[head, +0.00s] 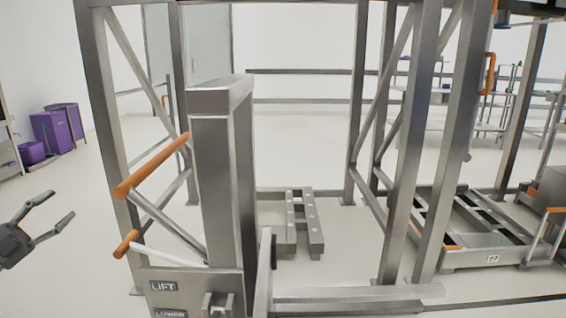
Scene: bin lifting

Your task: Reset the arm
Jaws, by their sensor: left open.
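My left gripper (50,216) is at the left edge of the head view. Its two dark fingers are spread apart and nothing is between them. It is left of the metal bin lift (218,170) and apart from it. An orange-handled lever (152,166) slants up on the lift's left side, and a second lever with an orange grip (126,243) is lower down. My right gripper is not in view.
A control panel marked LIFT and LOWER (190,278) is at the lift's foot. Steel frame posts (408,150) stand around it. Purple bins (52,132) stand at the far left. A low metal platform (480,238) is at right. Pale floor between gripper and bins is clear.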

